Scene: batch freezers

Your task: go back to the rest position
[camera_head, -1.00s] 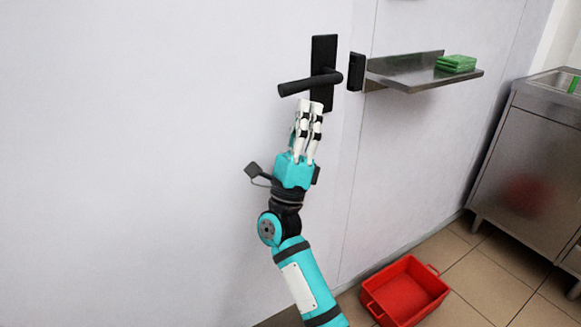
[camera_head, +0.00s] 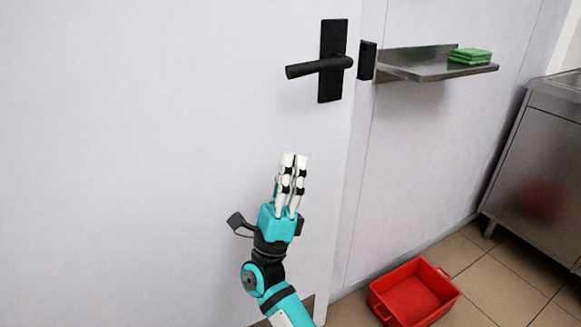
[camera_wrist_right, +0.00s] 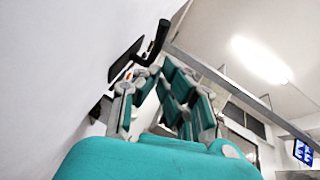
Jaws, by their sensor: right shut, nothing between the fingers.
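My right gripper (camera_head: 294,160) is shut and empty in the head view. It is apart from the black door handle (camera_head: 319,66), below it and a little to its left, in front of the white door (camera_head: 150,150). The door looks shut. In the right wrist view my right gripper's fingers (camera_wrist_right: 175,72) show close together, with the black handle (camera_wrist_right: 151,45) behind them. My left gripper is in neither view.
A metal shelf (camera_head: 425,72) with green folded cloths (camera_head: 470,56) is on the wall at right. A red crate (camera_head: 440,312) stands on the tiled floor below. A steel cabinet (camera_head: 530,165) stands at the far right.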

